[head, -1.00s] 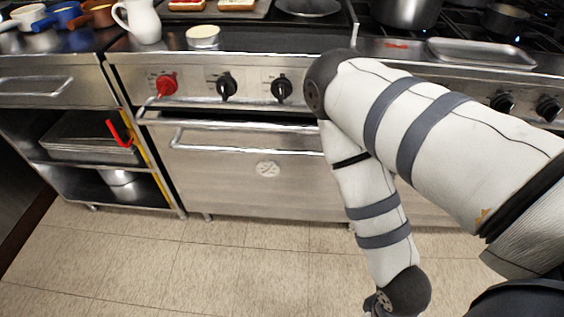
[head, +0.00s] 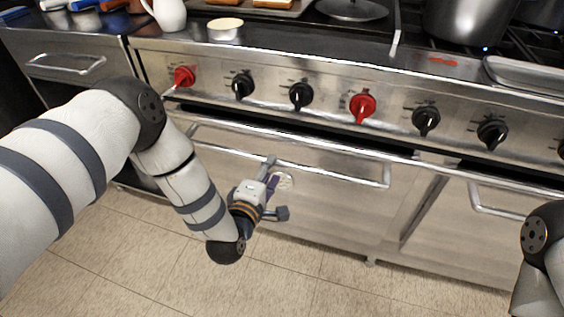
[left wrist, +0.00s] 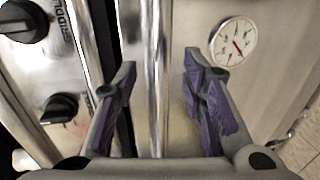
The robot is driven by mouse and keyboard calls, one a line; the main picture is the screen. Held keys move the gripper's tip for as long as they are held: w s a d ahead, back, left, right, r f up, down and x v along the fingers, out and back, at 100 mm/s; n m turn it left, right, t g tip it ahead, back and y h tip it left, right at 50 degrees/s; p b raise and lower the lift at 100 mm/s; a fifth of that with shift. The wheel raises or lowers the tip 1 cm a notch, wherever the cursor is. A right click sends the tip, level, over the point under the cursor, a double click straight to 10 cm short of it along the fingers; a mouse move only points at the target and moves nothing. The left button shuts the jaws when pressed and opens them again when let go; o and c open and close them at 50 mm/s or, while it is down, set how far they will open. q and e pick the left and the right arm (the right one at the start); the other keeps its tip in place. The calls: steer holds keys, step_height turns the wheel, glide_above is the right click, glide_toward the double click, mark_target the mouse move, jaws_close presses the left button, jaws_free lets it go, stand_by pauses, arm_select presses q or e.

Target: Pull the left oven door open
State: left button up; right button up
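The left oven door (head: 335,210) is a steel panel with a long horizontal bar handle (head: 335,173) and a round dial. It looks shut, with a dark slit above it. My left gripper (head: 269,173) is at the handle, left of its middle. In the left wrist view my left gripper (left wrist: 158,78) has its purple-padded fingers apart, one on each side of the handle bar (left wrist: 156,110), with gaps showing on both sides. My right gripper is out of view; only part of the right arm shows at the lower right.
Red and black knobs line the panel above the door, including a red knob (head: 362,107). A second oven door (head: 465,240) adjoins on the right. Pots and a tray (head: 525,75) stand on top. The tiled floor (head: 300,285) in front is clear.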

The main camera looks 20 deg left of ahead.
mark_target(274, 165)
arm_select(q)
steer(key=w, duration=0.2)
steer(key=w+f, duration=0.1)
steer(key=w, duration=0.2)
steer(key=shift+d+b, duration=0.15)
steer(key=shift+b, duration=0.15)
steer(key=shift+c, duration=0.6)
jaws_close()
steer(key=shift+f, duration=0.1)
